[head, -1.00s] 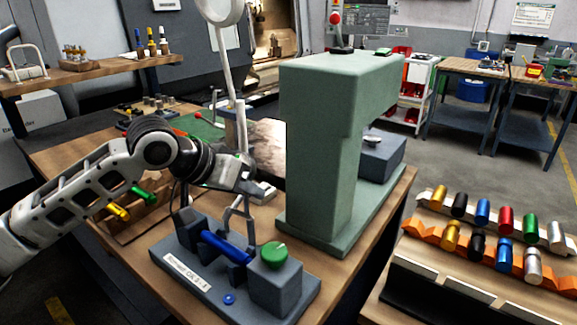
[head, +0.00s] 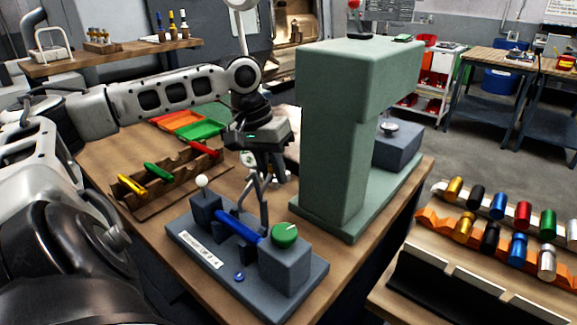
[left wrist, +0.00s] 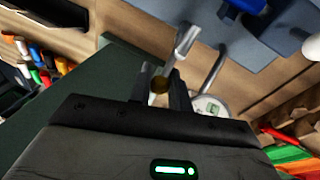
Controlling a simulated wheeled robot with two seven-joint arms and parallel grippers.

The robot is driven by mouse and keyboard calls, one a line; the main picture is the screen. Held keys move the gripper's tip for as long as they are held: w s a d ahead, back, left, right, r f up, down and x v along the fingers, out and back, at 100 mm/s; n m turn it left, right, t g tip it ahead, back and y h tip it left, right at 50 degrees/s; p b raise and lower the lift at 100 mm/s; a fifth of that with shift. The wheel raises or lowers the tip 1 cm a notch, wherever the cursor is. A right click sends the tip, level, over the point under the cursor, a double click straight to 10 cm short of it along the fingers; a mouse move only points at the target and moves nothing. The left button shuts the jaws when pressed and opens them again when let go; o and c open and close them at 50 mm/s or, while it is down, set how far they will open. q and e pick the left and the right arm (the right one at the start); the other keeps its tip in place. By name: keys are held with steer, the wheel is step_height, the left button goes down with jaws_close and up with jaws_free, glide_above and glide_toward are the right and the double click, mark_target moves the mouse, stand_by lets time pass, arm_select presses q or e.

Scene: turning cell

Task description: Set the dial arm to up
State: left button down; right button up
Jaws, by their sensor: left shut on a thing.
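The grey dial arm (head: 264,208) rises from the back of the blue-grey gauge bench and stands roughly upright. My left gripper (head: 266,176) points down over it, and its fingers are shut on its upper part. In the left wrist view, the fingers (left wrist: 160,88) close around a brownish-gold piece, with the grey bar of the dial arm (left wrist: 184,42) running away from them. A round white dial (left wrist: 210,106) shows beside the fingers, partly hidden by them. The exact tilt of the arm is hard to tell. My right gripper is not in view.
The gauge bench (head: 193,263) carries a blue shaft (head: 239,228), a green knob (head: 285,235) and a white ball (head: 201,181). A tall green press-like column (head: 335,140) stands close right of my gripper. A brown rack (head: 133,205) with coloured handles lies left.

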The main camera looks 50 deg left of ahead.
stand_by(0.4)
arm_select(q)
steer(key=c, duration=1.3)
jaws_free()
steer(key=shift+c, duration=0.2)
steer(key=v, duration=1.5)
steer(key=shift+r, duration=0.4)
